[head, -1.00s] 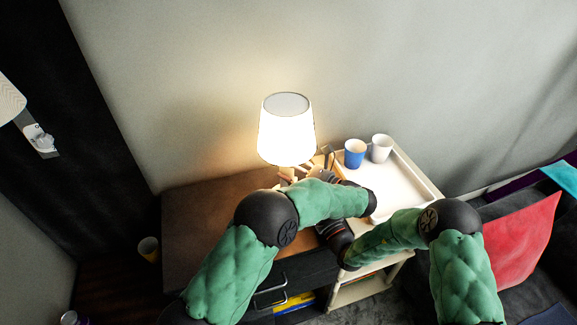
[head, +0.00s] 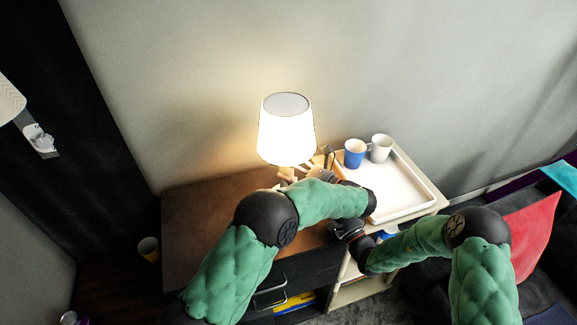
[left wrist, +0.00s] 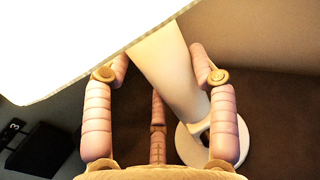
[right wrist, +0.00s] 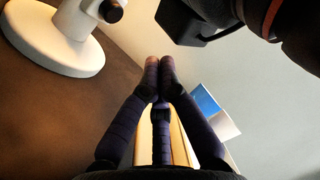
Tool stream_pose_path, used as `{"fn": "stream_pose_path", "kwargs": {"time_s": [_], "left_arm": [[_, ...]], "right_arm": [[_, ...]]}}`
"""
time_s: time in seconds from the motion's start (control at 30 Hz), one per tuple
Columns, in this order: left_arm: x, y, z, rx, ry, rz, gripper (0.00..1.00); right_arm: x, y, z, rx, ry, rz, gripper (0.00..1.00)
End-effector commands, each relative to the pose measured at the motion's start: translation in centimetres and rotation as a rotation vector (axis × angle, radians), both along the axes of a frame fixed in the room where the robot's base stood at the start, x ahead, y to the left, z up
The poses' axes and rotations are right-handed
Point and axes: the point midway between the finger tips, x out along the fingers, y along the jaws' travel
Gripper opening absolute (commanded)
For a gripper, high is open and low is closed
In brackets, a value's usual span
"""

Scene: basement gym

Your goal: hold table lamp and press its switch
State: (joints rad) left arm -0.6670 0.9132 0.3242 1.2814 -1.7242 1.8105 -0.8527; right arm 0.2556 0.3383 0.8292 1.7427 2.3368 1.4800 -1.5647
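The table lamp (head: 286,130) is lit and upright on the brown cabinet top (head: 215,215), with its lower part hidden by my left arm in the head view. In the left wrist view its pale stem (left wrist: 165,65) runs between the fingers of my left gripper (left wrist: 160,62), which are closed in on both sides of it below the glowing shade (left wrist: 75,40). The lamp's white round base (right wrist: 65,50) shows in the right wrist view, with a dark knob (right wrist: 110,11), perhaps the switch, near it. My right gripper (right wrist: 159,62) has its fingertips together, empty, and is apart from the lamp.
A white tray (head: 412,205) on a light shelf unit to the right holds a blue cup (head: 355,155) and a white cup (head: 381,149). My left arm crosses in front of the lamp. The cabinet's left part is clear.

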Motion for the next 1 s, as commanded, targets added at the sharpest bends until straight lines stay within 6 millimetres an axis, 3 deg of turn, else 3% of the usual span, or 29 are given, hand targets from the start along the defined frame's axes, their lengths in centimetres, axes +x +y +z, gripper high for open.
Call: {"fn": "stream_pose_path", "kwargs": {"time_s": [0.03, 0.1, 0.47, 1.0], "left_arm": [[0.0, 0.0, 0.0, 0.000, 0.000, 0.000, 0.72], [0.0, 0.0, 0.0, 0.000, 0.000, 0.000, 0.85], [-0.1, -0.2, 0.0, 0.000, 0.000, 0.000, 0.85], [-4.0, -5.7, 0.0, 0.000, 0.000, -0.001, 0.85]], "right_arm": [[0.0, 0.0, 0.0, 0.000, 0.000, 0.000, 0.00], [0.0, 0.0, 0.0, 0.000, 0.000, 0.000, 0.00], [0.0, 0.0, 0.0, 0.000, 0.000, 0.000, 0.00], [0.0, 0.0, 0.0, 0.000, 0.000, 0.000, 0.00]]}}
